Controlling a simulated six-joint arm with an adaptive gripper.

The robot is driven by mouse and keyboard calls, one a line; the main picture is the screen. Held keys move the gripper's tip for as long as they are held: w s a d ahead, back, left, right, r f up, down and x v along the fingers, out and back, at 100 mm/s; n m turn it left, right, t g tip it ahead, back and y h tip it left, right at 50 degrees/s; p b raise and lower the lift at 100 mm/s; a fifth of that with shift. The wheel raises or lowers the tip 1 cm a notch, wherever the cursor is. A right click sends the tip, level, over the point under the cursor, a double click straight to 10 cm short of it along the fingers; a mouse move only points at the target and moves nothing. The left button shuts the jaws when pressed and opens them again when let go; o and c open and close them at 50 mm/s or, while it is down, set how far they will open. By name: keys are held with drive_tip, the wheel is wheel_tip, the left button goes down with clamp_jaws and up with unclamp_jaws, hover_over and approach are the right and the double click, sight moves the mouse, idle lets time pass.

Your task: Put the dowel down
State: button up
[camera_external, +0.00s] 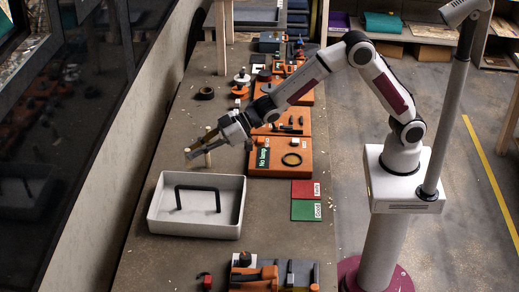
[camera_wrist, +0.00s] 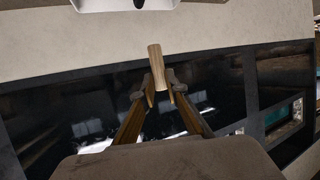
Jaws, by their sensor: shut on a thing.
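My gripper (camera_external: 201,145) reaches out over the bench from the right, just behind the white tray (camera_external: 195,232). It is shut on the dowel, a short pale wooden rod. In the wrist view the dowel (camera_wrist: 156,65) sticks out between the two fingertips of my gripper (camera_wrist: 159,92). In the external view the dowel (camera_external: 208,159) shows as a small pale end below the fingers. Whether it touches the bench cannot be told.
A black arch-shaped bar (camera_external: 198,188) lies in the tray. Orange fixtures (camera_external: 280,163) with small parts stand to the right of my gripper. A red card (camera_external: 305,189) and a green card (camera_external: 305,210) lie right of the tray. The bench left of my gripper is mostly clear.

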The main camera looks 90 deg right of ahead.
drive_tip(key=shift+f, duration=2.1)
drive_tip(key=shift+f, duration=0.1)
drive_tip(key=shift+f, duration=1.75)
drive_tip(key=shift+f, duration=0.1)
drive_tip(key=o, duration=0.8)
drive_tip(key=shift+s, duration=0.1)
